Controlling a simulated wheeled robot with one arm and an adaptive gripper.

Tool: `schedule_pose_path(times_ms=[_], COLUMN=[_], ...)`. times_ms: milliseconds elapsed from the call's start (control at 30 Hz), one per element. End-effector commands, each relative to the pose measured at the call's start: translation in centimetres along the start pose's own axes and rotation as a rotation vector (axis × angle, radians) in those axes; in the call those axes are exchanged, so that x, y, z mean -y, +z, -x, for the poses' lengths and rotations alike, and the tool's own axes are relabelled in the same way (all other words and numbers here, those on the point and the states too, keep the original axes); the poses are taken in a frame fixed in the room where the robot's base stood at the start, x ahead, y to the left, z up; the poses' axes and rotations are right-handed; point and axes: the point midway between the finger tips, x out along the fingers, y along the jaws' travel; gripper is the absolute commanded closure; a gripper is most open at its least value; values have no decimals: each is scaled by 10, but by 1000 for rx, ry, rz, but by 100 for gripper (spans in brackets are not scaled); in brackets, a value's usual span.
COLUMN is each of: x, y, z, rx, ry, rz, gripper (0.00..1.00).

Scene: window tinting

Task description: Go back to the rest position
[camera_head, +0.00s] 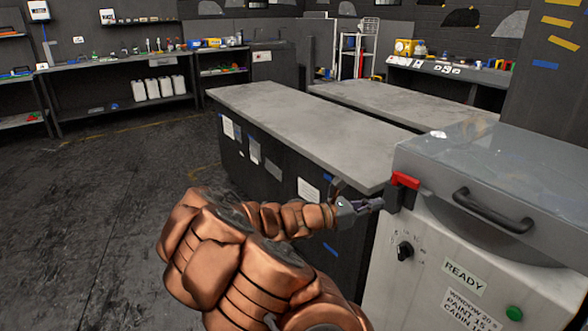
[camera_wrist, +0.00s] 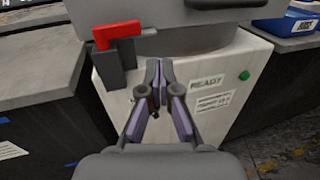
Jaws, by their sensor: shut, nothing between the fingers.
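My gripper (camera_head: 376,203) reaches out at the end of my copper arm, beside the left edge of a white machine with a grey lid. In the wrist view my gripper (camera_wrist: 158,66) has its fingertips together with nothing between them. It points at the machine's front panel (camera_wrist: 185,85). A red latch handle on a dark block (camera_head: 404,181) is at the machine's upper left corner, just beside the fingertips in the picture. The red latch (camera_wrist: 117,33) also shows in the wrist view, up and left of the fingers. The lid (camera_head: 490,165) looks closed.
The machine has a dark handle (camera_head: 493,212), a black knob (camera_head: 404,251), a READY label (camera_head: 464,277) and a green button (camera_head: 514,313). A long grey-topped workbench (camera_head: 300,130) stands behind my arm. Open floor (camera_head: 90,210) lies to the left. Shelves with bottles line the back wall.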

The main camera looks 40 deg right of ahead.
Motion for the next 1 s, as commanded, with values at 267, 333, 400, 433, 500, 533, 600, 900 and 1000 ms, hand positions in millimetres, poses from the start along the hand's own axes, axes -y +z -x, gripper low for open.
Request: schedule_pose_path(times_ms=[267, 333, 400, 433, 500, 533, 600, 900, 1000], x=[0, 0, 0, 4, 16, 21, 33, 99, 120], y=[0, 0, 0, 3, 8, 10, 12, 4, -6], z=[0, 0, 0, 2, 7, 8, 14, 55, 76], rx=[0, 1, 1, -9, -37, -50, -82, -298, -392], ry=[0, 0, 0, -9, -37, -50, -81, -257, -329], rz=[0, 0, 0, -24, -91, -119, -184, -511, -614], gripper=[100, 100, 100, 100, 100, 100, 100, 100, 100])
